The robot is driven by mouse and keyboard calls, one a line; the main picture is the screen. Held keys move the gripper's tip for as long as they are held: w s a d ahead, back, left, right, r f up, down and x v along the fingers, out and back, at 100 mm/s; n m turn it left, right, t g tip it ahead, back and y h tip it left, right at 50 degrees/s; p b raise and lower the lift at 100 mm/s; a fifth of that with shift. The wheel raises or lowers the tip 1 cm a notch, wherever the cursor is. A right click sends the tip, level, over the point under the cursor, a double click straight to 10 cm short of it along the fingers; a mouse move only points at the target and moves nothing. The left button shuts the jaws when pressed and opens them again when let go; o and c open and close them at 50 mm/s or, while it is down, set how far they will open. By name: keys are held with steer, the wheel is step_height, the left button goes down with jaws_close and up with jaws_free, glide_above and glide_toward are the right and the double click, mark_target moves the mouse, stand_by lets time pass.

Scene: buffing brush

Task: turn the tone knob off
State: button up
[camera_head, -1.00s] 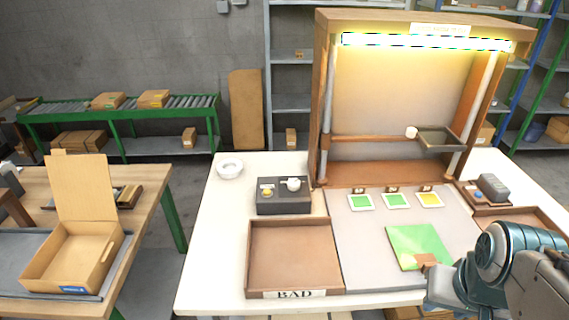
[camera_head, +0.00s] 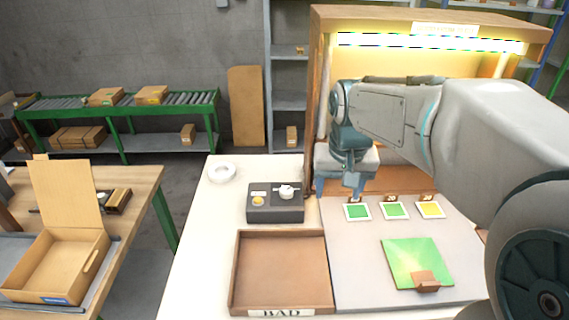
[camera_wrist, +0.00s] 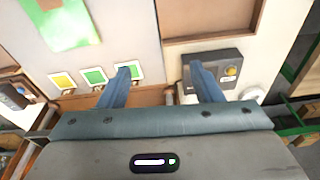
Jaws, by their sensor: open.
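A dark control box (camera_head: 275,215) stands on the white table, with a white knob (camera_head: 287,191) on its top right and a yellow round button or knob (camera_head: 258,201) on its left. Labels sit on the box, too small to read. My gripper (camera_head: 339,191) is open and empty, fingers pointing down, to the right of the box and apart from the white knob. In the wrist view the box (camera_wrist: 230,54) lies behind the right finger of my gripper (camera_wrist: 160,70), which hides part of it. The yellow piece (camera_wrist: 231,71) shows there; the white knob is not clearly seen.
A brown tray (camera_head: 238,265) marked BAD lies in front of the box. Several colour swatches (camera_head: 394,210) and a green panel (camera_head: 412,258) lie on the grey mat. A wooden lamp frame (camera_head: 318,75) rises behind. A white ring (camera_head: 221,172) lies at the back left.

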steer(key=w+a+g, duration=0.1)
steer(key=w+a, duration=0.4)
steer(key=w, duration=0.8)
steer(key=m, duration=0.2)
glide_toward(287, 190)
steer(key=shift+g, duration=0.4)
steer(key=f, duration=0.3)
steer(key=f+p, duration=0.1)
steer(key=f, duration=0.2)
steer(key=f+p, duration=0.1)
steer(key=f, duration=0.1)
steer(key=shift+w+f, duration=0.35)
steer(key=shift+f, duration=0.05)
steer(key=c, duration=1)
